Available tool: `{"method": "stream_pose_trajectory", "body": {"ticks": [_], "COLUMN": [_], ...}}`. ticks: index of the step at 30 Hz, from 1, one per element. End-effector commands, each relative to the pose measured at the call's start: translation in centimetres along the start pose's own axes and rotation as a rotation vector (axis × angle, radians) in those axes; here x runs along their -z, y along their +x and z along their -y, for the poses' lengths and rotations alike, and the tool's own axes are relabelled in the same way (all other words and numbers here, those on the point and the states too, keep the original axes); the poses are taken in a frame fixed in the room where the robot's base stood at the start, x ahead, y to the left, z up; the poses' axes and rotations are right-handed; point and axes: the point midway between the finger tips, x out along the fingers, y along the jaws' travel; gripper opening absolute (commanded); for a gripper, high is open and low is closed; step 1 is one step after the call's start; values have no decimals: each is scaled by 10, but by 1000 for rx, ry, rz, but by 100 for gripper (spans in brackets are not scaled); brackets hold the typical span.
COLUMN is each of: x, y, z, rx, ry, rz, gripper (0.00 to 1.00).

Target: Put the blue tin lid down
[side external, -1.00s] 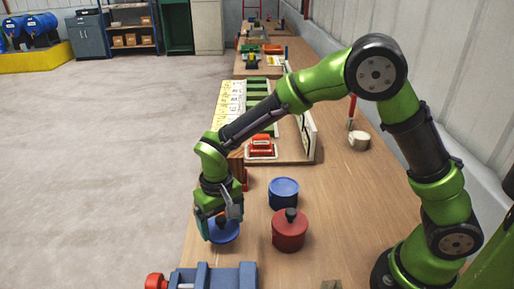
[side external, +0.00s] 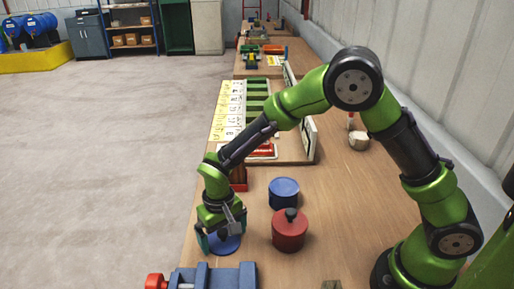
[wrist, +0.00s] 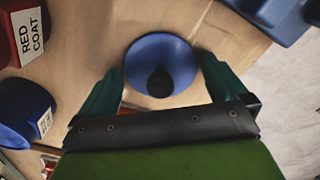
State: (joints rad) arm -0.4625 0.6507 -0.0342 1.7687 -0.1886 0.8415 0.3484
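The blue tin lid (side external: 227,244) is a round blue disc with a dark knob, near the table's left edge. In the wrist view the lid (wrist: 150,48) lies between the fingers of my gripper (wrist: 161,70), knob towards the camera. The fingers are wide apart and meet opposite sides of its rim; the knob is free. In the side view my gripper (side external: 221,243) points down around the lid. The lid is at or very close to the tabletop; I cannot tell if it touches. The blue tin (side external: 284,193) stands behind and to the right, without a knobbed lid.
A red tin (side external: 290,233) with a dark knob stands right of the lid; its label (wrist: 32,34) reads RED COAT. A blue-grey fixture (side external: 215,277) with a red end is in front. Farther back are a board and a red item. Bare wooden table (side external: 340,215) lies to the right.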

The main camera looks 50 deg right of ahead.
Motion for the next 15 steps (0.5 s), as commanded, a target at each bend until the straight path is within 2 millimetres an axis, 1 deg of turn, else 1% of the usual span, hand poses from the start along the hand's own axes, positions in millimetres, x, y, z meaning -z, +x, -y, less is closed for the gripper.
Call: {"method": "stream_pose_trajectory", "body": {"ticks": [5, 8, 11, 15], "x": [0, 1, 1, 1], "y": [-3, -14, -32, -64], "z": [0, 1, 1, 1], "rx": [1, 2, 3, 3], "ry": [0, 0, 0, 0], "rz": [-1, -3, -4, -5], "gripper": [100, 100, 100, 100]}}
